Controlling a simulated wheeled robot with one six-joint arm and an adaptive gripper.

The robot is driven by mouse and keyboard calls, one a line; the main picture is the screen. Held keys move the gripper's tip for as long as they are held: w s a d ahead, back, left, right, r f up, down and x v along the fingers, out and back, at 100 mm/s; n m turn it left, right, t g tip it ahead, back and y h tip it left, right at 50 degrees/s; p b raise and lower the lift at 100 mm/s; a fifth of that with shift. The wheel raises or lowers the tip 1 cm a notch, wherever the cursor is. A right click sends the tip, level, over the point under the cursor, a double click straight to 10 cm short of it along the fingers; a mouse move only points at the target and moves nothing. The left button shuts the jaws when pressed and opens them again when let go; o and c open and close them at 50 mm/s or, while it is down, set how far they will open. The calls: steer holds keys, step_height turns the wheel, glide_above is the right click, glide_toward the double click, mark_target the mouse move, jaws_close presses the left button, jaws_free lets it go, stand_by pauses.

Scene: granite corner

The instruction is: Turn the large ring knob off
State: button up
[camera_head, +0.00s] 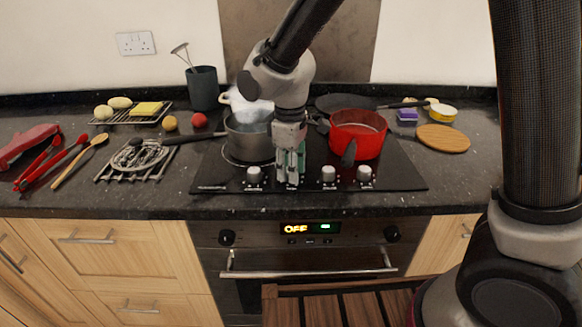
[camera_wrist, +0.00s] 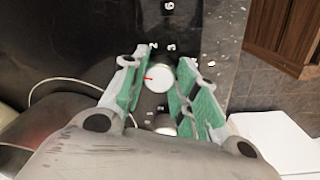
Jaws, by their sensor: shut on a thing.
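A row of silver knobs lines the front edge of the black hob (camera_head: 220,178). My gripper (camera_head: 288,180) points down at the second knob from the left and hides it in the head view. In the wrist view this round, pale knob (camera_wrist: 159,78) with a red mark sits between the green-padded fingers, and my gripper (camera_wrist: 157,66) is shut on it. The left knob (camera_head: 254,174) and the two right knobs (camera_head: 328,174) (camera_head: 365,173) stand clear. Which knob serves the large ring is not readable.
A grey pot (camera_head: 245,146) with white steam stands close behind my gripper, its handle reaching left. A red pot (camera_head: 370,146) stands behind the right knobs, handle towards the front.

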steer(key=shift+n, duration=1.1)
steer(key=o, duration=1)
steer(key=shift+r, duration=0.1)
steer(key=r, duration=1.1)
steer(key=shift+s+a+r, duration=0.1)
steer(key=shift+s+r, duration=0.2)
steer(key=shift+r, duration=0.1)
